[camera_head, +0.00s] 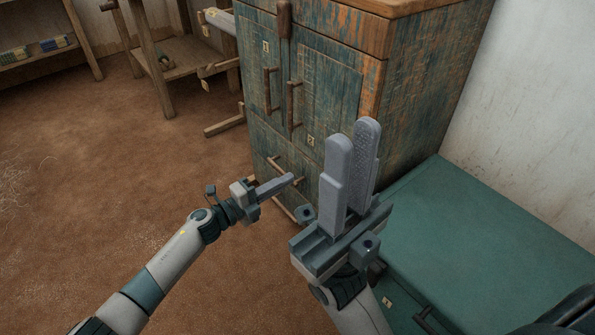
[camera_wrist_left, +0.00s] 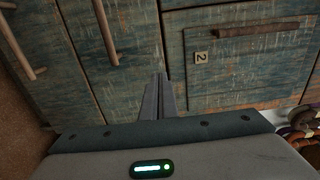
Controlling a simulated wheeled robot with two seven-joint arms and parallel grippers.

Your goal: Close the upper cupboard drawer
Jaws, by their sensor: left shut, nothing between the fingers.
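The weathered blue-green cupboard (camera_head: 335,75) has two doors above and drawers below. The upper drawer (camera_wrist_left: 135,45) shows in the left wrist view with its bar handle (camera_wrist_left: 105,32); the lower drawer's handle (camera_wrist_left: 20,45) is left of it. I cannot tell how far the upper drawer stands out. My left gripper (camera_head: 290,178) is shut and empty, its fingertips by the drawer area and partly covering it; its fingers (camera_wrist_left: 160,85) point at the cupboard front. My right gripper (camera_head: 353,140) is raised nearer the camera, its two fingers apart with nothing between them, hiding part of the cupboard's lower right.
The right door's handle (camera_wrist_left: 265,29) and "2" label (camera_wrist_left: 201,57) are beside the drawers. A green chest (camera_head: 480,225) fills the right side. A wooden frame (camera_head: 175,65) stands behind at left. The brown floor (camera_head: 110,180) is mostly clear.

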